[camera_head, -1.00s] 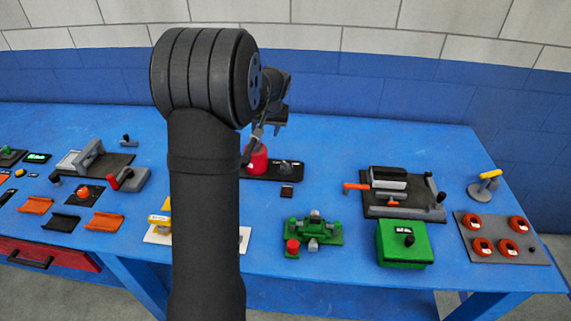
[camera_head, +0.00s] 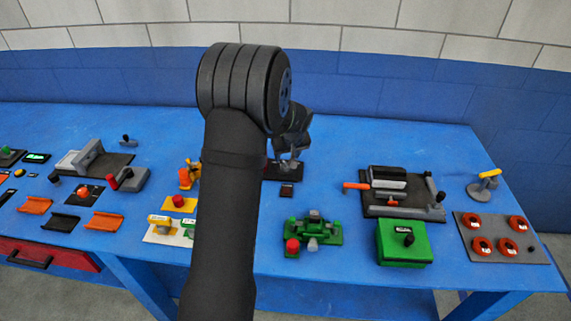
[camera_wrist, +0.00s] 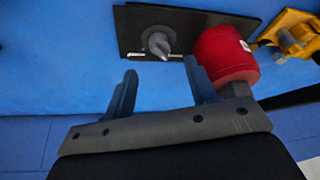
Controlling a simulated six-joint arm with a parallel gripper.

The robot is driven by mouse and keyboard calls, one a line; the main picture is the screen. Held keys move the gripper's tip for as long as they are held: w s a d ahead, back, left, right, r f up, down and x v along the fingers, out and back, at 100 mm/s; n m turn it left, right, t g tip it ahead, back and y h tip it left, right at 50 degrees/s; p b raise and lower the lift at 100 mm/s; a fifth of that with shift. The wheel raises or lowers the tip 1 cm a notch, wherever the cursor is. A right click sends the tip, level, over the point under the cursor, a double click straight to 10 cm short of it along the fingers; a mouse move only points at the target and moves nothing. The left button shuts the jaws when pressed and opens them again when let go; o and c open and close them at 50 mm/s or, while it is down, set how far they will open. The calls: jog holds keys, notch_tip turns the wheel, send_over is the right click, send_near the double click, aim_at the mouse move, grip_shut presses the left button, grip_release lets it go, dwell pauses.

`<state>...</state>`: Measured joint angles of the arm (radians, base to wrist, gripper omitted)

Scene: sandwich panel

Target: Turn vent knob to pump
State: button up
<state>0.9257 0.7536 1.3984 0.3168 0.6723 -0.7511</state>
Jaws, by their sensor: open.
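A grey pointed knob (camera_wrist: 158,42), which looks like the vent knob, stands on a black plate (camera_wrist: 190,22) in the wrist view. Small white marks lie on the plate beside it; I cannot read them. My gripper (camera_wrist: 160,70) is open and empty. Its two fingers point toward the plate, with the knob ahead of the gap between them and apart from them. In the head view my gripper (camera_head: 291,150) is above the black plate (camera_head: 270,173) and hides the knob.
A red cylinder (camera_wrist: 222,55) stands right beside my right finger in the wrist view, with a yellow fixture (camera_wrist: 290,35) beyond it. A green device (camera_head: 313,232), a green box (camera_head: 404,245) and a grey clamp board (camera_head: 400,209) stand on the blue table (camera_head: 400,138).

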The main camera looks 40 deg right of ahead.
aim_at(285, 164)
jog(key=x, duration=0.7)
jog(key=shift+c, duration=0.2)
jog(key=c, duration=0.9)
